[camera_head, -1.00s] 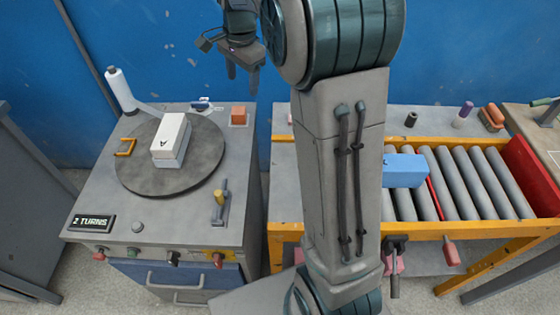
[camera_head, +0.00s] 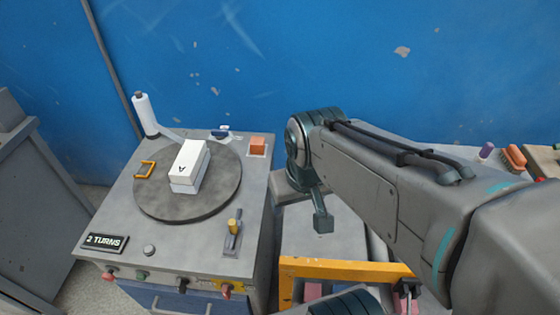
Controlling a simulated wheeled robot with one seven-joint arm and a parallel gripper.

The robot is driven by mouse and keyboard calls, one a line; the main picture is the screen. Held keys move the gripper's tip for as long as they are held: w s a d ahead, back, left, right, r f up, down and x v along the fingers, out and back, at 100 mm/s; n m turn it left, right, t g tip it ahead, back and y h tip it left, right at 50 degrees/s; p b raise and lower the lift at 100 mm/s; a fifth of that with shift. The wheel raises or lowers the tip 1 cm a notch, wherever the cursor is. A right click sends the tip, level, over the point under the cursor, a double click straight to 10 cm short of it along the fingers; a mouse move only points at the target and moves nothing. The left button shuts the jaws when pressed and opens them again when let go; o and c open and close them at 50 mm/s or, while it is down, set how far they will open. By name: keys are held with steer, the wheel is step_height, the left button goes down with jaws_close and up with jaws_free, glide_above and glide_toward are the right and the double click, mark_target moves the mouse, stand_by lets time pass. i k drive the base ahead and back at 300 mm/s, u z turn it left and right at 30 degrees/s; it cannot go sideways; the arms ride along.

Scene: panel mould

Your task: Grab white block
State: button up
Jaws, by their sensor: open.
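The white block (camera_head: 190,160) is a box with a black letter "A" on its top face. It rests on the round dark turntable (camera_head: 160,208) of the grey machine at left, with a pale layer under its near end. My gripper (camera_head: 304,196) is right of the machine, near the gap between it and the roller bench. It is well apart from the block and holds nothing visible. Its fingers are partly hidden by my arm's wrist and are small in view.
A white roll (camera_head: 146,115) stands at the machine's back left corner. An orange cube (camera_head: 257,146), an orange clip (camera_head: 145,169) and a yellow-topped lever (camera_head: 233,234) surround the turntable. A "2 TURNS" display (camera_head: 101,242) is at front left. My arm hides most of the bench.

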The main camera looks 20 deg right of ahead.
mark_target(184, 170)
steer(key=z, duration=0.2)
steer(key=k, duration=1)
steer(key=u, duration=0.55)
steer(key=i, duration=0.95)
